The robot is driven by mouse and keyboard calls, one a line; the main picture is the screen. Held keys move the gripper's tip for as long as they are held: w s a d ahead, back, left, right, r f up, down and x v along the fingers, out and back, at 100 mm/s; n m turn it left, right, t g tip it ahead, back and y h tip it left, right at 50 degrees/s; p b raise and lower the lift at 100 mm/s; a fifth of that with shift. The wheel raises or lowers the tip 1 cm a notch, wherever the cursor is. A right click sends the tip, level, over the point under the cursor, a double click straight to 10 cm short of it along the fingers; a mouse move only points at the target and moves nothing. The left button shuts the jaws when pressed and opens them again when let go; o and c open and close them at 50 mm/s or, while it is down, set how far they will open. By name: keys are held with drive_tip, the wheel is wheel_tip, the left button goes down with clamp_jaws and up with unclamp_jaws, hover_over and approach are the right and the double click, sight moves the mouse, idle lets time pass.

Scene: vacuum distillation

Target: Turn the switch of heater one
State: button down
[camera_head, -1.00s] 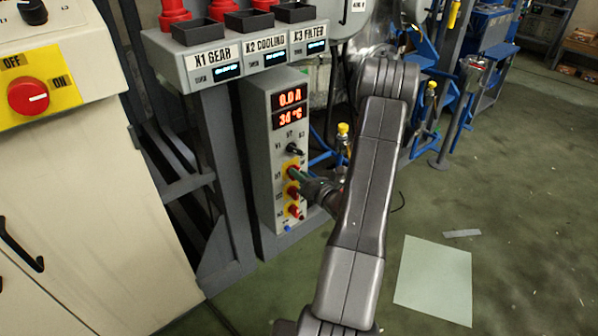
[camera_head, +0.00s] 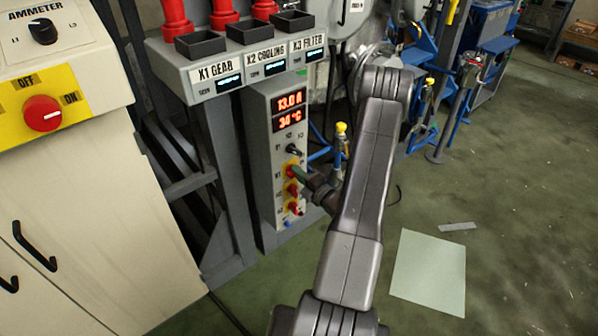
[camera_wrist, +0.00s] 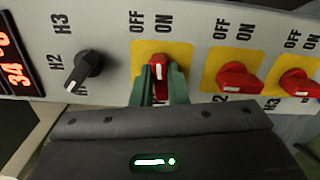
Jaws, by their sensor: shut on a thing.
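Heater one's red switch (camera_wrist: 158,70) sits on a yellow plate marked OFF and ON, the first in a row of three on the grey control box (camera_head: 262,150). My gripper (camera_wrist: 157,88) has its green fingers closed around this switch in the wrist view, partly hiding it. In the head view, my gripper (camera_head: 300,173) reaches the top red switch from the right. The box display (camera_head: 289,111) reads 13.0 A and 34 °C.
Two more red switches, the middle one (camera_wrist: 239,77) and the last one (camera_wrist: 300,84), sit close beside my fingers. A black selector knob (camera_wrist: 86,67) is on the other side. A cabinet (camera_head: 90,190) with a larger red switch (camera_head: 42,114) stands left.

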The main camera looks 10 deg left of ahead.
drive_tip(key=shift+m+p, duration=0.3)
drive_tip(key=shift+m, duration=0.5)
drive_tip(key=shift+f, duration=0.1)
drive_tip(key=c, duration=1.4)
unclamp_jaws()
drive_tip(key=shift+c, duration=0.2)
drive_tip(key=shift+d, duration=0.1)
drive_tip(key=v, duration=1.3)
drive_tip(key=shift+s+d, duration=0.25)
